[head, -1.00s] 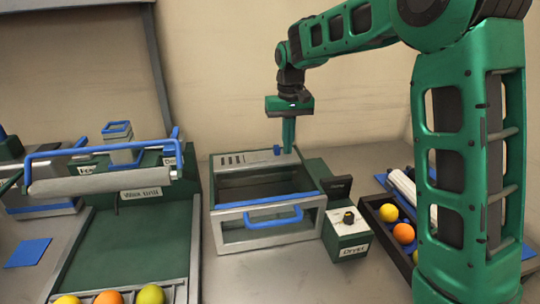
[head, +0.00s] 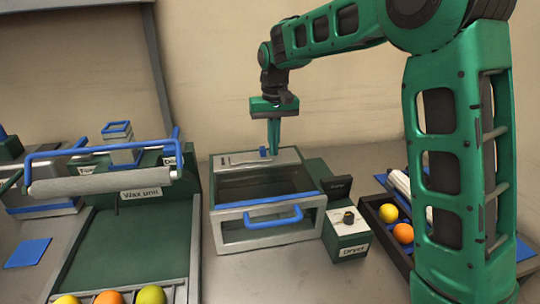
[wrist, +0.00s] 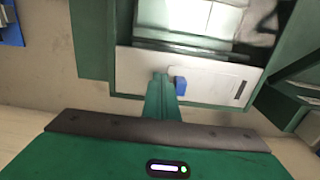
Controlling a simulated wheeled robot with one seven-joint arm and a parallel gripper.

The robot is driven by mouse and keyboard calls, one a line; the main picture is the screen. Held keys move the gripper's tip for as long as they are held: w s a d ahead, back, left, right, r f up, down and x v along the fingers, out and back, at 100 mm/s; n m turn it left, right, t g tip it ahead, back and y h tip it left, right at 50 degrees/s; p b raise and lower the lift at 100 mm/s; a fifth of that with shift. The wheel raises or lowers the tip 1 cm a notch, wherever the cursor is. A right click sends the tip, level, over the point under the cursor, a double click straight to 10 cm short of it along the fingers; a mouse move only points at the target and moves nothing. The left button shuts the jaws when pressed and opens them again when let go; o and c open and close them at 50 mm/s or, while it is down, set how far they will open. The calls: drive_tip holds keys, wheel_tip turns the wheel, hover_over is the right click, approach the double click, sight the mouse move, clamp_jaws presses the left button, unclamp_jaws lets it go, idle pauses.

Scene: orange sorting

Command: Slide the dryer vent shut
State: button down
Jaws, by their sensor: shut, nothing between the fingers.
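The dryer (head: 268,205) is a dark green and grey box with an open top. Its vent is on the back top strip, with a pale sliding plate (head: 245,158) and a small blue knob (head: 263,152). The plate covers most of the dark slots; one slot (wrist: 240,90) still shows in the wrist view. My gripper (head: 274,147) is shut and empty, pointing down just right of the knob. In the wrist view my gripper (wrist: 162,80) is right beside the knob (wrist: 180,85) and appears to touch it.
The dryer's front has a blue handle (head: 273,218). A dryer control box (head: 347,234) with a knob stands to its right. The wax unit (head: 125,235) is at left, with a roller (head: 100,184) and fruit in front. A dark tray (head: 385,228) of fruit is at right.

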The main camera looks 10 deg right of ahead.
sight(263, 149)
drive_tip(key=shift+s+a+f, duration=0.1)
drive_tip(key=shift+a+f, duration=0.1)
drive_tip(key=shift+a, duration=1.45)
drive_tip(key=shift+d+r, duration=0.2)
drive_tip(key=shift+r, duration=1)
drive_tip(key=shift+d+r, duration=0.15)
drive_tip(key=shift+r, duration=1.1)
drive_tip(key=shift+d+r, duration=0.2)
drive_tip(key=shift+r, duration=1)
drive_tip(key=s+d+m, duration=0.1)
drive_tip(key=s+d, duration=0.4)
drive_tip(key=d, duration=0.1)
drive_tip(key=s+d+m, duration=0.1)
drive_tip(key=s+d, duration=0.4)
drive_tip(key=d, duration=0.1)
drive_tip(key=s+d+f+m, duration=0.1)
drive_tip(key=s+d, duration=0.4)
drive_tip(key=d, duration=0.2)
drive_tip(key=s+d+f+m, duration=0.1)
drive_tip(key=s+d+f, duration=0.1)
drive_tip(key=s, duration=0.6)
drive_tip(key=s+d+f+m, duration=0.1)
drive_tip(key=s+d+f, duration=0.2)
drive_tip(key=s, duration=0.5)
drive_tip(key=s+d+f+m, duration=0.1)
drive_tip(key=s+f, duration=0.3)
drive_tip(key=s, duration=0.4)
drive_tip(key=shift+d+f, duration=0.25)
drive_tip(key=shift+d, duration=0.65)
